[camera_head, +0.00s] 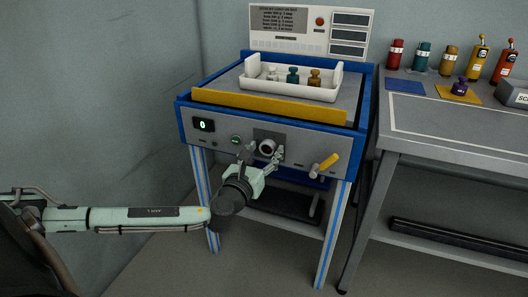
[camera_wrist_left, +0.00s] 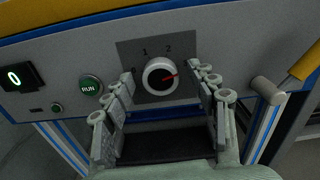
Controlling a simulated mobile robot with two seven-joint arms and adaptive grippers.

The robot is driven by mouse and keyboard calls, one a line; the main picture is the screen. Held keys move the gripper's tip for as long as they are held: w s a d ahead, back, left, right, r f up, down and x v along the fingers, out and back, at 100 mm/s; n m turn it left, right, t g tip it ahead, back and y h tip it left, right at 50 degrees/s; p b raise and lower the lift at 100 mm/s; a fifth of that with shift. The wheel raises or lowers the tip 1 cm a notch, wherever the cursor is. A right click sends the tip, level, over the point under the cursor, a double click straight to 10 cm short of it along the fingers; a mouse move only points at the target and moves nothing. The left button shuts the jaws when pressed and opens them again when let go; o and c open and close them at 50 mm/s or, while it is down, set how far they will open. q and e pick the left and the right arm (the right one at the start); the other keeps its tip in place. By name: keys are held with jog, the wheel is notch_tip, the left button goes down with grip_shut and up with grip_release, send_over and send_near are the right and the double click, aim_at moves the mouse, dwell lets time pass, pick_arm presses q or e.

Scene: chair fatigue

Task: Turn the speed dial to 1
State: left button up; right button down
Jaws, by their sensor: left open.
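The speed dial (camera_wrist_left: 158,82) is a round, light knob on a dark square plate in the front panel. It also shows in the head view (camera_head: 267,147). Its red pointer points right and slightly up, past the printed 2. The 1 is at its upper left; a mark at the far left is hard to read, and the plate's right side is partly hidden by a finger. My left gripper (camera_head: 263,155) is open in front of the dial, with one finger toward each side. I see no contact with the knob. My right gripper is not in view.
Left of the dial are a green RUN button (camera_wrist_left: 90,87) and a display (camera_wrist_left: 16,77) reading 0. A yellow-handled lever (camera_head: 328,163) is on the right. A white tray (camera_head: 290,88) holds weights above. A side table (camera_head: 450,125) carries several coloured weights.

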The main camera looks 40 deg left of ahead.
pick_arm(q)
jog(key=shift+c, duration=0.6)
jog(key=c, duration=1)
jog(key=shift+c, duration=0.2)
